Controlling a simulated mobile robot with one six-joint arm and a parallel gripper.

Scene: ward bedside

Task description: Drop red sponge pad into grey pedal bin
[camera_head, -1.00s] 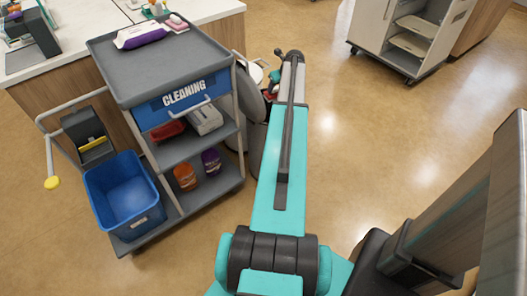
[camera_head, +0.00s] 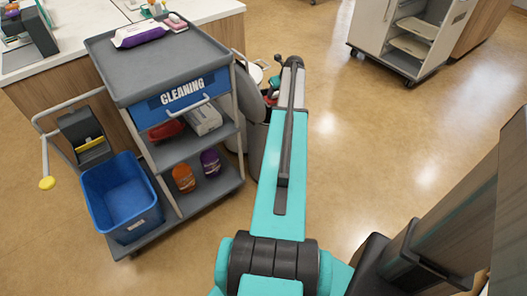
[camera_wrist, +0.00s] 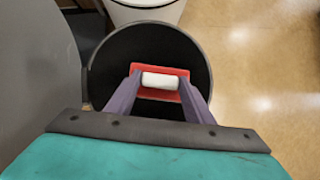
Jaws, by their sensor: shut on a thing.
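In the wrist view, my gripper (camera_wrist: 160,82) is shut on the red sponge pad (camera_wrist: 163,69), with a white roll-shaped part showing between the fingers. The pad is held above the round, dark mouth of the grey pedal bin (camera_wrist: 92,75), inside its rim as seen from above. How high it is over the mouth I cannot tell. The bin's raised grey lid (camera_wrist: 38,65) is at the left. In the head view, the grey pedal bin (camera_head: 257,150) stands behind my arm, partly hidden, right of the cleaning cart. My gripper is mostly hidden there.
The cleaning cart (camera_head: 165,70) stands close left of the bin, with a blue bucket (camera_head: 120,195) at its front. A white rounded object (camera_wrist: 145,10) lies beyond the bin. A wheeled cabinet (camera_head: 405,35) is at the back right.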

